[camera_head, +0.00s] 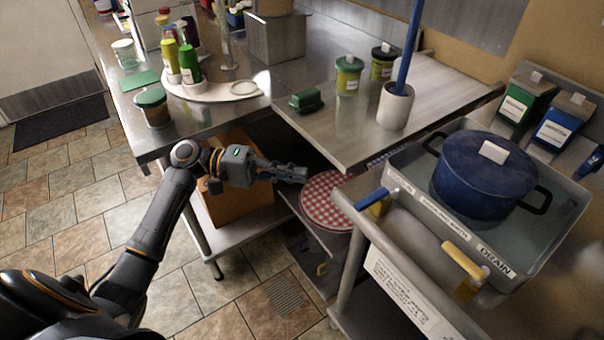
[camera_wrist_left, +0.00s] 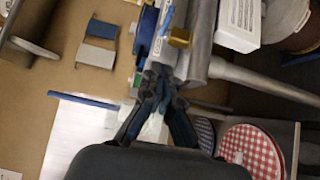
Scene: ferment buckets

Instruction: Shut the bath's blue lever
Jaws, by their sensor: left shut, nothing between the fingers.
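The blue lever (camera_head: 371,199) sits on a brass valve at the near left corner of the steel bath (camera_head: 437,212). Its handle points outward to the left, across the line of the bath's front wall. My left gripper (camera_head: 304,174) is shut and empty, to the left of the lever and apart from it in the head view. In the left wrist view its fingertips (camera_wrist_left: 158,76) are together, near a brass fitting (camera_wrist_left: 180,37). My right gripper is not in view.
A yellow lever (camera_head: 464,259) sits by the DRAIN label, along the front wall. A blue pot (camera_head: 484,174) stands in the bath. The steel counter (camera_head: 318,133) overhangs behind my gripper. A red checked lid (camera_head: 327,203) lies below it. Open floor is at left.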

